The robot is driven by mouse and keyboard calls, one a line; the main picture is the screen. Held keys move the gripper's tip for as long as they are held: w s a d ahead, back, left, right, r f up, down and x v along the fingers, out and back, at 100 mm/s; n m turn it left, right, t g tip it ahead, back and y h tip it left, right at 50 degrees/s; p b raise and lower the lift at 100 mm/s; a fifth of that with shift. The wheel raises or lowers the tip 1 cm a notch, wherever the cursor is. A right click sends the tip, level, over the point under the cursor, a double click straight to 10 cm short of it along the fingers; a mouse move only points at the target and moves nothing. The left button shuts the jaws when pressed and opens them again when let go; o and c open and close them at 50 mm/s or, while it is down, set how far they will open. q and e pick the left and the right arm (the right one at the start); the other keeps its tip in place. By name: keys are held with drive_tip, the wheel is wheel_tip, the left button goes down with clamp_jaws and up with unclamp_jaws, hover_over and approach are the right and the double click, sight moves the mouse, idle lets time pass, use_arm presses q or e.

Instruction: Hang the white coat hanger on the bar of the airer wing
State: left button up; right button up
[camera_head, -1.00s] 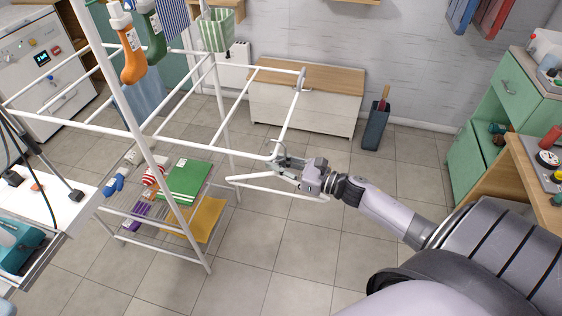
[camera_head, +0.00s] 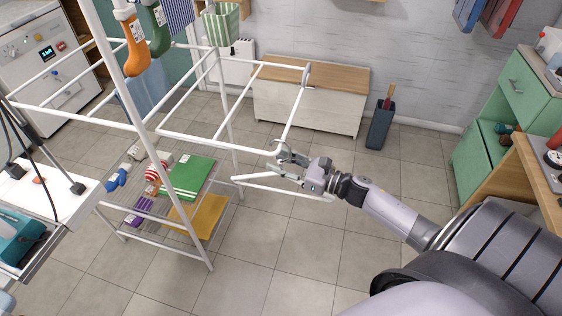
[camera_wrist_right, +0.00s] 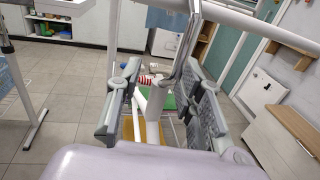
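The white coat hanger (camera_head: 290,190) hangs below the outer corner of the airer wing, with its wide body low and level. Its grey hook, seen in the right wrist view (camera_wrist_right: 187,45), reaches up to the white wing bar (camera_wrist_right: 265,29) and appears to pass over it. The wing bar also shows in the head view (camera_head: 215,143). My right gripper (camera_head: 285,166) is at the hanger's neck, just below the bar. In the right wrist view its two fingers (camera_wrist_right: 158,108) stand apart, with the neck between them and gaps at the sides. My left gripper is out of view.
Socks (camera_head: 137,50) and a striped peg bag (camera_head: 221,24) hang on the airer's far part. Folded cloths (camera_head: 188,178) lie on the lower rack. A wooden-topped bench (camera_head: 310,100) stands behind the wing. The tiled floor in front is clear.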

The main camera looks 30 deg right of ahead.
drive_tip(key=shift+s+d, duration=0.1)
drive_tip(key=shift+s, duration=0.05)
drive_tip(key=v, duration=1.1)
drive_tip(key=shift+s+d, duration=0.15)
drive_tip(key=shift+s, duration=0.2)
